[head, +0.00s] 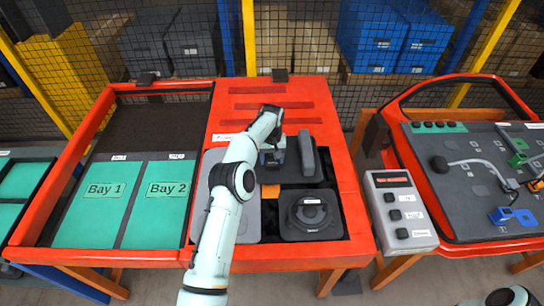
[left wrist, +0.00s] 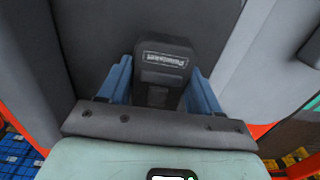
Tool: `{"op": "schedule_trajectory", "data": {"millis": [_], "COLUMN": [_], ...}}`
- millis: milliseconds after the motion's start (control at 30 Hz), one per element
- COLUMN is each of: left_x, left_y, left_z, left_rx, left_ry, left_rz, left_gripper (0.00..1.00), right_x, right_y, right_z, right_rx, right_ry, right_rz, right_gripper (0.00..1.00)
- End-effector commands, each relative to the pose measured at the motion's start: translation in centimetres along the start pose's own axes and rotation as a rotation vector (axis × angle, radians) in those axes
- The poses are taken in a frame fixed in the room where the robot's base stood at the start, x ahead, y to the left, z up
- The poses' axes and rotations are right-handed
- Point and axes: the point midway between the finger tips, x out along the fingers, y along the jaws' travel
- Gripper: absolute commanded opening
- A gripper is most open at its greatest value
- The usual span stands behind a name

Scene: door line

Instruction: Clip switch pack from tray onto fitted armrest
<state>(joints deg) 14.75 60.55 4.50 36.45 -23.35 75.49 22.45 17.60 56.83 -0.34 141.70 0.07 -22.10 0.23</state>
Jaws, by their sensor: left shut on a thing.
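My left gripper (head: 272,155) is over the dark inset tray (head: 346,190) in the red table, beside a long dark grey bar-shaped part (head: 308,155). In the left wrist view, the blue fingers of my left gripper (left wrist: 160,90) are shut on a dark block with a white label (left wrist: 165,60), which looks like the switch pack. The label's text is too blurred to read surely. Grey surfaces lie behind the block; whether it touches them I cannot tell. In the head view my gripper mostly hides the block. No armrest can be made out for sure on the door panel (head: 450,190). My right gripper is not in view.
A round black speaker (head: 312,212) and an orange piece (head: 270,191) are in the tray. Green Bay 1 (head: 105,215) and Bay 2 (head: 165,215) pads at left are empty. A grey control box (head: 400,205) stands between table and door. The door holds a pale cable and a blue part (head: 513,216).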

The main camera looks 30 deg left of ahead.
Motion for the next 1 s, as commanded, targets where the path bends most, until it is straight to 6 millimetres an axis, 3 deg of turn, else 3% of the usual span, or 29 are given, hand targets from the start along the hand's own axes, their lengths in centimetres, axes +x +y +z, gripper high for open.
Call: {"op": "schedule_trajectory", "data": {"millis": [533, 567, 633, 667, 1000], "left_x": [0.47, 0.48, 0.5, 0.51, 0.6], "left_y": [0.01, 0.01, 0.02, 0.04, 0.23], "left_z": [0.12, 0.13, 0.13, 0.14, 0.24], "left_rx": [0.001, 0.001, 0.001, 0.001, 0.003], "left_ry": [-0.005, -0.005, -0.005, -0.005, -0.008], "left_rz": [-0.001, -0.001, -0.001, 0.0, 0.002], "left_gripper": [0.21, 0.67, 0.9, 0.93, 0.93], "right_x": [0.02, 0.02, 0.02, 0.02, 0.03], "right_y": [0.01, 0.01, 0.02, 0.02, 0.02], "right_z": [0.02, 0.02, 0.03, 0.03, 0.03], "right_rx": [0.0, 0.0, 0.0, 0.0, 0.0], "right_ry": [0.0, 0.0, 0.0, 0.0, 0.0], "right_rz": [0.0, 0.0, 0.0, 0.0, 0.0], "right_gripper": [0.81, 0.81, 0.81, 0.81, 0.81]}}
